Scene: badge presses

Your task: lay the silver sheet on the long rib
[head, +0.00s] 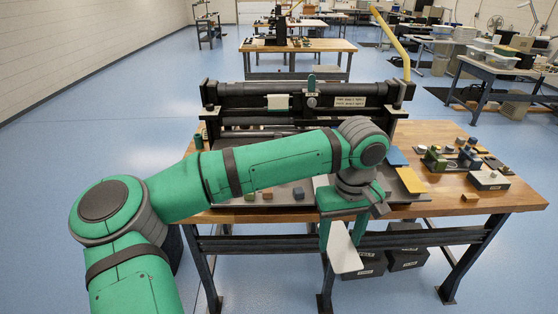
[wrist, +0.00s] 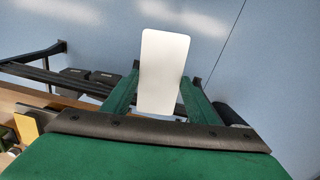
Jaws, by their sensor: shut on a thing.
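A pale, silvery-white sheet with rounded corners (head: 346,256) is held in my gripper (head: 341,228), out past the table's front edge and above the floor. In the wrist view, the sheet (wrist: 164,62) stands out between the two green fingers of my gripper (wrist: 158,98). The fingers are shut on its near end. Behind my arm stands a long dark press (head: 370,88) with long bars low along its front (head: 240,133). I cannot tell which of these is the long rib, and my arm hides part of that area. The sheet is well apart from the press.
The wooden table (head: 450,203) carries a yellow piece (head: 411,180), a blue piece (head: 396,157) and small blocks (head: 299,193). Small devices (head: 490,180) crowd its right end. Dark bins (head: 407,258) sit under it. A yellow lever (head: 391,40) rises at the press's right.

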